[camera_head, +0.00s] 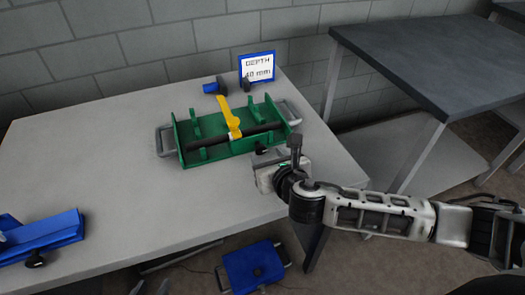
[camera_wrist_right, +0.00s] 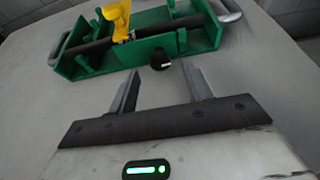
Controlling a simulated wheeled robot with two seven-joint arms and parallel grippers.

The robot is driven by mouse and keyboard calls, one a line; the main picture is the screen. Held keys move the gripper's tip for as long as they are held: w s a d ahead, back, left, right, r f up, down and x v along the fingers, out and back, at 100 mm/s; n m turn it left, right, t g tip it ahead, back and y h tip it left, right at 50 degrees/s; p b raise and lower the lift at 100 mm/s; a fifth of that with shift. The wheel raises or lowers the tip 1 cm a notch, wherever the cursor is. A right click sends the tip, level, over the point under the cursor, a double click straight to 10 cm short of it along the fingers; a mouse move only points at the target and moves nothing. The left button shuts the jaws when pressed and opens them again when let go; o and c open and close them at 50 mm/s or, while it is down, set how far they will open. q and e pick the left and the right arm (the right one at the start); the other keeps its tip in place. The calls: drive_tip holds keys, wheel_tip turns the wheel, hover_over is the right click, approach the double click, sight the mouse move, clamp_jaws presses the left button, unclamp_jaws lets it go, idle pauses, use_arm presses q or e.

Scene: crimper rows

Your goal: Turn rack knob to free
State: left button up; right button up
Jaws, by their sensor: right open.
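The green rack (camera_head: 222,142) stands on the grey table and carries a black bar with a yellow tool (camera_head: 228,117) across it. A small black knob (camera_head: 260,148) sits on the rack's front side, near its right end. In the right wrist view the knob (camera_wrist_right: 161,60) shows just beyond the fingertips, roughly midway between them. My right gripper (camera_wrist_right: 160,82) is open and empty, with its two fingers pointing at the knob and apparently apart from it. In the head view this gripper (camera_head: 264,166) is at the table's right edge, partly hidden by its own wrist.
A blue-framed sign reading "DEPTH 40 mm" (camera_head: 257,66) and a blue-and-black part (camera_head: 215,87) stand behind the rack. A blue fixture (camera_head: 40,238) is at the table's left. A blue case (camera_head: 254,267) lies low in front. The table's middle left is clear.

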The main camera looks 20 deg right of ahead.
sight(262, 150)
drive_tip(key=x, duration=0.4)
use_arm(q)
drive_tip(key=shift+w+r, duration=0.1)
use_arm(e)
drive_tip(key=shift+w+f, duration=0.15)
drive_tip(key=shift+w, duration=0.2)
